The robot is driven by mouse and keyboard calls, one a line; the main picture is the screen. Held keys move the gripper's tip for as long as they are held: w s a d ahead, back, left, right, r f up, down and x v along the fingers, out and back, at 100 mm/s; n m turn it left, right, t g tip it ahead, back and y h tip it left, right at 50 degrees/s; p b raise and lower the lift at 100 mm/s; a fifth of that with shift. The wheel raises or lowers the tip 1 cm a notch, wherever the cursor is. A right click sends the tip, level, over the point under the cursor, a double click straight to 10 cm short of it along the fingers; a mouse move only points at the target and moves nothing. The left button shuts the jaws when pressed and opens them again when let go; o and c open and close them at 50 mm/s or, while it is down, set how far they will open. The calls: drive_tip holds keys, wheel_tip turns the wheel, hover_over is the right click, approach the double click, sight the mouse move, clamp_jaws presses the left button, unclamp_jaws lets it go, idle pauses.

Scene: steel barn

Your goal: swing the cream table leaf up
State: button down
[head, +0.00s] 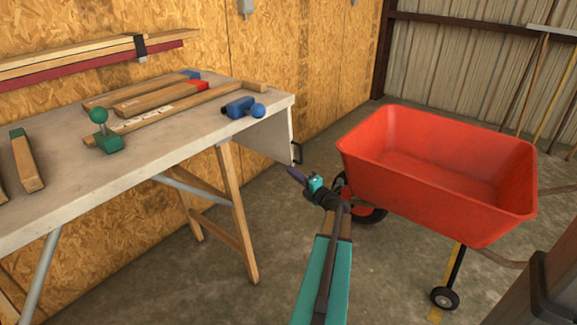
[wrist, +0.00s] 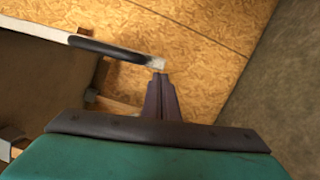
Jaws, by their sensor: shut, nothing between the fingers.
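The cream table leaf (head: 268,141) hangs down at the right end of the workbench (head: 60,190). A dark handle (head: 297,152) sits on its outer edge. In the wrist view the handle (wrist: 108,51) is a black bar along the leaf's pale edge (wrist: 35,29), with one end close to my fingertips. My gripper (head: 292,171) is just below the handle in the head view. Its fingers (wrist: 160,80) are together and empty. I cannot tell whether they touch the handle.
A red wheelbarrow (head: 440,180) stands close to the right of my arm. On the bench lie wooden bars (head: 150,97), a blue tool (head: 238,107) and a green-knobbed tool (head: 108,142). Concrete floor is open in front.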

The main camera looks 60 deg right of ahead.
drive_tip(key=s+a+m+b, duration=0.1)
drive_tip(key=s+a+b, duration=0.2)
drive_tip(key=s+a, duration=0.1)
drive_tip(key=shift+s+a+r+h+b, duration=0.2)
drive_tip(key=shift+s+a+h+b, duration=0.15)
drive_tip(key=shift+s, duration=0.4)
drive_tip(key=shift+w, duration=0.15)
